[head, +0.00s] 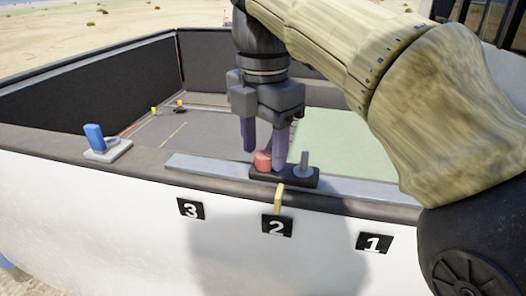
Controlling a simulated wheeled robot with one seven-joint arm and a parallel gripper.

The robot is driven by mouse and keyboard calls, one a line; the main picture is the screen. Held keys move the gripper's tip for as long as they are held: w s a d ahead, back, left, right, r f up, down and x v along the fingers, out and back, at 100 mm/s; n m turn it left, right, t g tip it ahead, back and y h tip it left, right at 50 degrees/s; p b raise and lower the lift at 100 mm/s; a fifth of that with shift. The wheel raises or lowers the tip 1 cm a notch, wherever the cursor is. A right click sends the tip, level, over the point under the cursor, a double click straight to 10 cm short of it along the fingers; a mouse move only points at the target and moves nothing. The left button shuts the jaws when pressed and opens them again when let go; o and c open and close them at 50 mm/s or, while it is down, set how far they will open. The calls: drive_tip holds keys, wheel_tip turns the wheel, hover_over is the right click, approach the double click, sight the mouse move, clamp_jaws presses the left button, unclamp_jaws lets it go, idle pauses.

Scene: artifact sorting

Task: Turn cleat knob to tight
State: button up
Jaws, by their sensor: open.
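A short red knob (262,161) sits on a black base (290,178) on the bed's rim, above the label 2. A grey upright peg (303,163) stands on the same base, to the right of the red knob. My gripper (264,160) points down over the red knob with its two purple-grey fingers apart, one to the left and one to the right of it. The right fingertip overlaps the knob's edge in the picture; I cannot tell whether it touches. A yellow strap or tab (278,198) hangs below the base.
A blue knob (94,136) on a grey base stands on the rim at left. Black labels 3 (191,209), 2 (277,226) and 1 (374,243) are on the white side wall. Dark walls (90,80) enclose the bed, with a green panel (345,145) inside. My arm covers the upper right.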

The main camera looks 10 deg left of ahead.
drive_tip(key=shift+f, duration=0.5)
drive_tip(key=c, duration=1)
drive_tip(key=shift+o, duration=0.2)
